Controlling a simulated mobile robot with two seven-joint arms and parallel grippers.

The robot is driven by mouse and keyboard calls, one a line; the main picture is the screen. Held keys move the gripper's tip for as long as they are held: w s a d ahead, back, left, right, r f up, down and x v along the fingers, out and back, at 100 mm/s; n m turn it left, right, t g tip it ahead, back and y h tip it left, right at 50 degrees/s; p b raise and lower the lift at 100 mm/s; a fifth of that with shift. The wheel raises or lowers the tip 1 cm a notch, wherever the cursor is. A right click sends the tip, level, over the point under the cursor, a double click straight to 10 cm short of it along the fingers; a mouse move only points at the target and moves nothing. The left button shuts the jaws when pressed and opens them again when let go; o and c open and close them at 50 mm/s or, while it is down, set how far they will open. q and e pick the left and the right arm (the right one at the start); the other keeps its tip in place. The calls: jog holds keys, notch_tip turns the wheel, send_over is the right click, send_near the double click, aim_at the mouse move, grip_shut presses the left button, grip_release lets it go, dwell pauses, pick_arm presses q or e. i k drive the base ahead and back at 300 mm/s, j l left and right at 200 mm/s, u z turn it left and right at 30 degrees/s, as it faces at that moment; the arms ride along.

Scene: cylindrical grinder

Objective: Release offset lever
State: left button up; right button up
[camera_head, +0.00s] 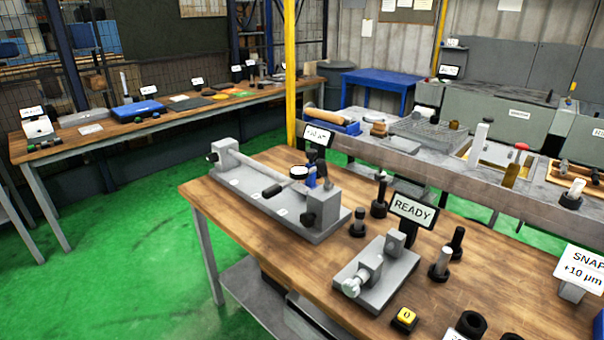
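No part labelled as an offset lever can be read. A short rod with a black grip (272,190) lies at a slant on the long grey bench fixture (240,190), below a round dial gauge (299,172). It looks like a lever, but I cannot tell whether it is the offset lever or whether it is engaged. A small grey fixture (385,285) with a pale round knob (351,287) stands nearer, by a sign reading READY (412,208). Neither of my grippers is in view.
Both fixtures stand on a wooden table (225,203) with dark upright cylinders and a yellow button (405,316). A grey machine bed (440,180) with a red-topped handle (521,147) runs behind. Green floor (120,260) is clear at the left, before a long workbench (75,145).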

aim_at(321, 165)
jog(key=i+j, duration=0.25)
jog(key=j, duration=0.2)
jog(key=i+j+u, duration=0.1)
jog(key=i+j, duration=0.45)
jog(key=j, duration=0.3)
